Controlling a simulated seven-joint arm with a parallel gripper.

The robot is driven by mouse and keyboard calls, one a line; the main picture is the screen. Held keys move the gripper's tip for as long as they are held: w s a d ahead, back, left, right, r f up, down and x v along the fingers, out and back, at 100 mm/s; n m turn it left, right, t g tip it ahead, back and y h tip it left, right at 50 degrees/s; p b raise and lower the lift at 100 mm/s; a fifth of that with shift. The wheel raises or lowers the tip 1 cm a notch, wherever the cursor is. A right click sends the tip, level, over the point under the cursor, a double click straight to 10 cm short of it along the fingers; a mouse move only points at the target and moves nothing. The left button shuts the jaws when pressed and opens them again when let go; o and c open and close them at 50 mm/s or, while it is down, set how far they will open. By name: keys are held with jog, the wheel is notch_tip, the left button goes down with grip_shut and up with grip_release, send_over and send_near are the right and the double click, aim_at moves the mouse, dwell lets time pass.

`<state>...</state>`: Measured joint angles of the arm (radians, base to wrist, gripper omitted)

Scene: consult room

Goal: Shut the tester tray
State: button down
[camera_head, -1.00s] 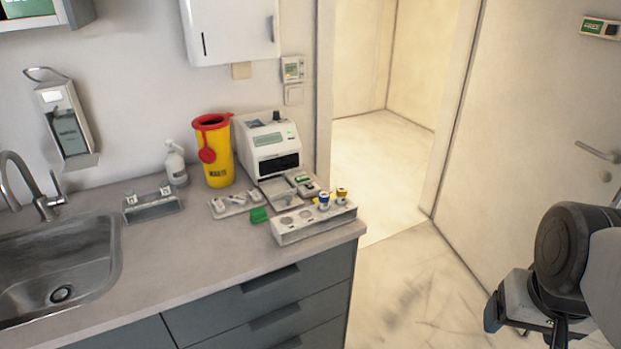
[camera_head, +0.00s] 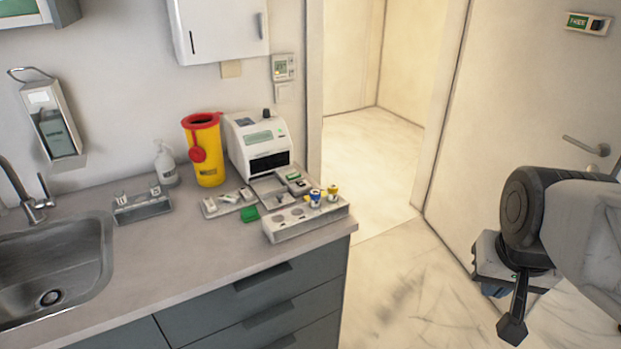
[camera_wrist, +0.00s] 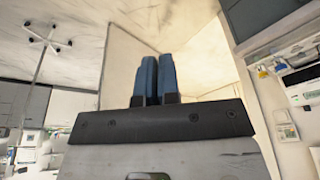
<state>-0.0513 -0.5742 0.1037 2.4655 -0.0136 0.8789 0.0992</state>
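The white tester (camera_head: 247,131) stands at the back of the counter, near its right end. Its grey tester tray (camera_head: 268,189) sticks out of the front, below a dark slot, so it is open. A small dark-and-white piece with a green mark (camera_head: 297,181) lies at the tray's right side; whether it rests on the tray is hard to tell. My gripper (camera_wrist: 157,60) shows two blue fingers side by side, shut with nothing between them. In the head view it hangs at the right, over the floor, well away from the tester.
A white rack (camera_head: 305,220) with blue and yellow capped vials stands in front of the tray. A yellow bin (camera_head: 204,157) stands left of the tester. The front counter (camera_head: 200,255) is clear.

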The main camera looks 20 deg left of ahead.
jog(key=w+a+f+m+t+y, duration=0.1)
jog(key=w+a+t+y, duration=0.1)
jog(key=w+a, duration=1.75)
jog(key=shift+m+t+y, duration=0.4)
jog(key=shift+m+y, duration=0.2)
jog(key=shift+y, duration=0.3)
jog(key=w+a+f, duration=0.3)
jog(key=a, duration=0.4)
jog(key=w+a+f, duration=0.2)
jog(key=w+a, duration=0.2)
jog(key=a, duration=0.4)
jog(key=w+a+f, duration=0.3)
jog(key=w+a, duration=0.1)
jog(key=a, duration=0.3)
jog(key=shift+w+a+f, duration=0.15)
jog(key=shift+a+f, duration=0.2)
jog(key=shift+a, duration=0.05)
jog(key=shift+f, duration=0.1)
jog(key=shift+x, duration=4.9)
send_near(271, 184)
jog(key=x, duration=0.4)
jog(key=shift+a+f, duration=0.1)
jog(key=shift+f, duration=0.2)
